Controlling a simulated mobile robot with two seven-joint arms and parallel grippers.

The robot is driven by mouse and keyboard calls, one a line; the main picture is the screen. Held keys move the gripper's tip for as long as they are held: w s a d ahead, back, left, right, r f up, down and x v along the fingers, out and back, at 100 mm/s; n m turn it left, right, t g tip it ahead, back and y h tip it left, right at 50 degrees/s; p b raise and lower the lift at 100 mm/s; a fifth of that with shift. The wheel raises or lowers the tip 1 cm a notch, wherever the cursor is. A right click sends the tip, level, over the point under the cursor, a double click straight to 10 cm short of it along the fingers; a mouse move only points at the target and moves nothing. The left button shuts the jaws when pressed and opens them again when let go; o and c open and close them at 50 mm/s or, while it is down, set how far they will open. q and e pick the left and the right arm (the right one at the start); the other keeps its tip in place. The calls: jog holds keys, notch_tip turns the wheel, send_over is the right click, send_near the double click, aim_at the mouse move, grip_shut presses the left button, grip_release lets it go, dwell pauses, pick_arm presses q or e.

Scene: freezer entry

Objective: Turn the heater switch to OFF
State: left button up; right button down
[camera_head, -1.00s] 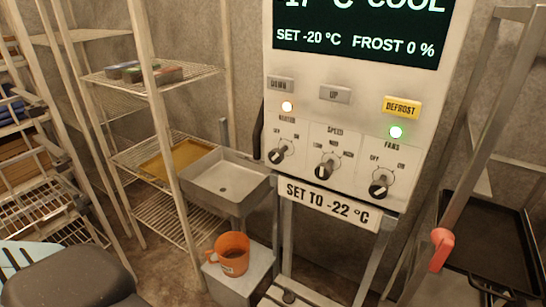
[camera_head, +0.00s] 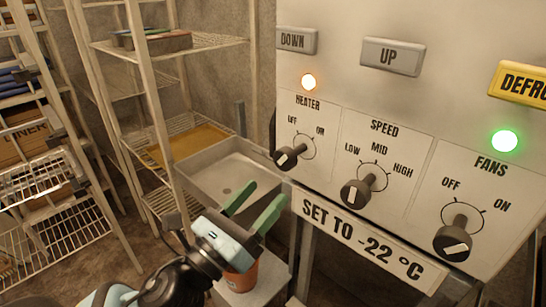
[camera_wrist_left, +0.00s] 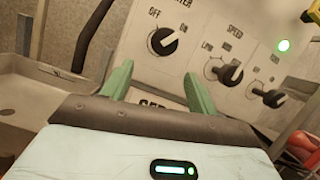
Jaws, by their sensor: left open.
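The heater switch (camera_head: 290,157) is a dark knob with a white mark on the control panel's left, under the HEATER label and a lit orange lamp (camera_head: 308,82). It also shows in the left wrist view (camera_wrist_left: 163,41), where its white mark slants up to the right, towards ON. My left gripper (camera_head: 259,198) has two green fingers, spread apart and empty. It is below and to the left of the heater switch, not touching it. In the left wrist view the fingers (camera_wrist_left: 157,76) point towards the panel just under the knob. My right gripper is not in view.
The speed knob (camera_head: 362,192) and fans knob (camera_head: 454,241) sit to the right on the panel. A sign (camera_head: 360,235) reading SET TO -22 °C hangs below. A metal sink (camera_head: 225,172) and wire shelves (camera_head: 170,50) stand left. An orange mug (camera_head: 241,281) is partly hidden by my gripper.

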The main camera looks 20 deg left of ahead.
aim_at(281, 162)
pick_arm(q)
jog(key=shift+m+t+h, duration=0.3)
jog(key=shift+m, duration=0.6)
jog(key=w+r, duration=0.2)
jog(key=w+d+r+p, duration=0.1)
jog(key=w+r, duration=0.1)
jog(key=w, duration=0.1)
jog(key=shift+w+d+r, duration=0.1)
jog(key=shift+d+r, duration=0.1)
jog(key=shift+r, duration=0.1)
jog(key=shift+p+x, duration=0.35)
jog(key=shift+x, duration=0.5)
jog(key=shift+f, duration=0.15)
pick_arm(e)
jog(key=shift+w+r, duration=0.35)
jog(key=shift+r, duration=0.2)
pick_arm(q)
jog(key=c, duration=1)
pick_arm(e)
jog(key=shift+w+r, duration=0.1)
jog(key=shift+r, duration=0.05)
